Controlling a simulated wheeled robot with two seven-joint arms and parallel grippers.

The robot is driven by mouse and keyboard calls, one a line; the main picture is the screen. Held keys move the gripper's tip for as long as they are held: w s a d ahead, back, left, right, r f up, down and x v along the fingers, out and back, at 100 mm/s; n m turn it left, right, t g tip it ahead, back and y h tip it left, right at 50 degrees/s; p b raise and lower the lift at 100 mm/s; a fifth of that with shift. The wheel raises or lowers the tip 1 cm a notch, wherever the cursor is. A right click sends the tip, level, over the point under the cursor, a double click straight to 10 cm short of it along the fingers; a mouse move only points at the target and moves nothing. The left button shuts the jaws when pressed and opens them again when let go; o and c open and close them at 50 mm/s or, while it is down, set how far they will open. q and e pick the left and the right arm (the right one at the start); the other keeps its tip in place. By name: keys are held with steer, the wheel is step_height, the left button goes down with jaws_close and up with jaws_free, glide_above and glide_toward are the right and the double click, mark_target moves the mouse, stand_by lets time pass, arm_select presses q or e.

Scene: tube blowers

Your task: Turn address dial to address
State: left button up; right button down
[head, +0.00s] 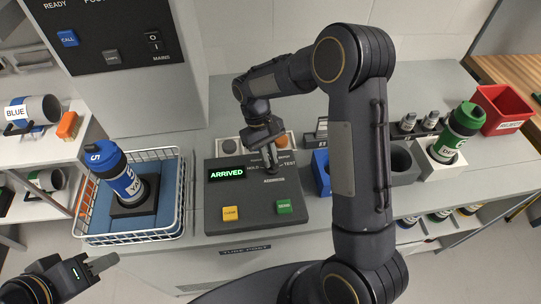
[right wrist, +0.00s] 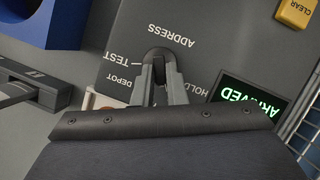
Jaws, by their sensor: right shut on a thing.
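The address dial (right wrist: 158,70) is a small dark knob on the top of the grey console (head: 240,192). The labels ADDRESS, TEST, DEPOT and HOLD are printed around it. My right gripper (head: 270,160) reaches down onto the dial, and in the right wrist view its fingers (right wrist: 157,78) are shut around the knob. The console's display (head: 227,173) reads ARRIVED in green. My left gripper (head: 96,262) is empty and open at the lower left, away from the console.
A yellow button (head: 231,213) and a green button (head: 284,206) sit on the console's front. A white wire basket (head: 132,238) with a blue canister (head: 118,172) stands left. A green-topped canister (head: 455,133) and a red bin (head: 502,108) stand right.

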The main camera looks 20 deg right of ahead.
steer(key=n, duration=0.1)
steer(key=n+h, duration=0.1)
steer(key=n, duration=0.1)
steer(key=n+t, duration=0.1)
steer(key=shift+s+a+n+h+b, duration=0.1)
steer(key=shift+a+n+h+b, duration=0.2)
steer(key=shift+h, duration=0.1)
steer(key=shift+s+a+n+t+h+b, duration=0.1)
steer(key=shift+n+t+h+b, duration=0.15)
steer(key=shift+n, duration=0.75)
steer(key=shift+s+a+n+t+h+b, duration=0.15)
steer(key=shift+n+h, duration=0.2)
steer(key=shift+n, duration=0.95)
steer(key=c, duration=1.5)
jaws_free()
steer(key=shift+o, duration=0.2)
steer(key=shift+r, duration=0.1)
steer(key=v, duration=0.7)
steer(key=shift+r, duration=0.3)
